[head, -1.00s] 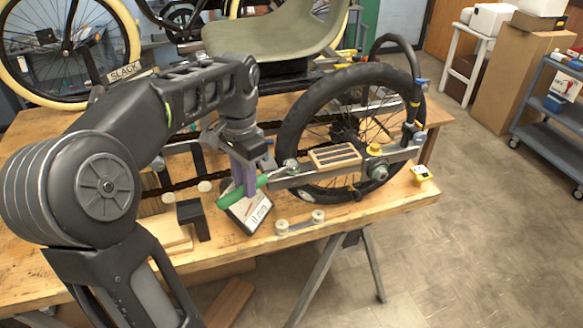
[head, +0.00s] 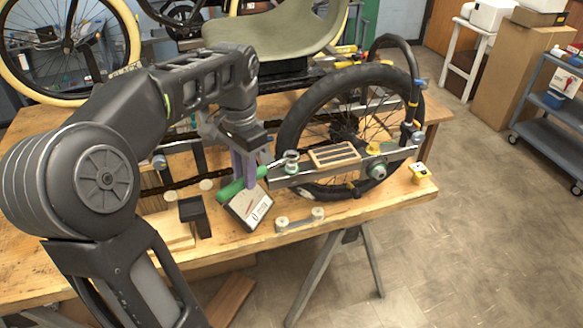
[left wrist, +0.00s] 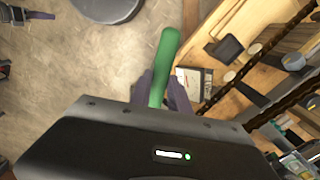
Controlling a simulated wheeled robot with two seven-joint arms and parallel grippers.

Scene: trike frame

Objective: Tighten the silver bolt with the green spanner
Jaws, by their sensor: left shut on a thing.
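My left gripper (head: 243,172) has its purple fingers shut on the green handle of the spanner (head: 230,190), above the front edge of the bench. The same green spanner (left wrist: 167,55) sticks out past the fingers in the left wrist view. Its head points right, to the near end of the grey metal bar. A silver round part (head: 291,156), which seems to be the spanner head, shows there over the bolt spot; the bolt itself is mostly hidden. I cannot tell whether they touch. A dark piece with purple at the wrist view's upper left may be my right gripper (left wrist: 30,15); its state is unclear.
The black-tyred wheel (head: 290,130) stands behind the bar. A white-and-dark box (head: 250,208) lies below the spanner.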

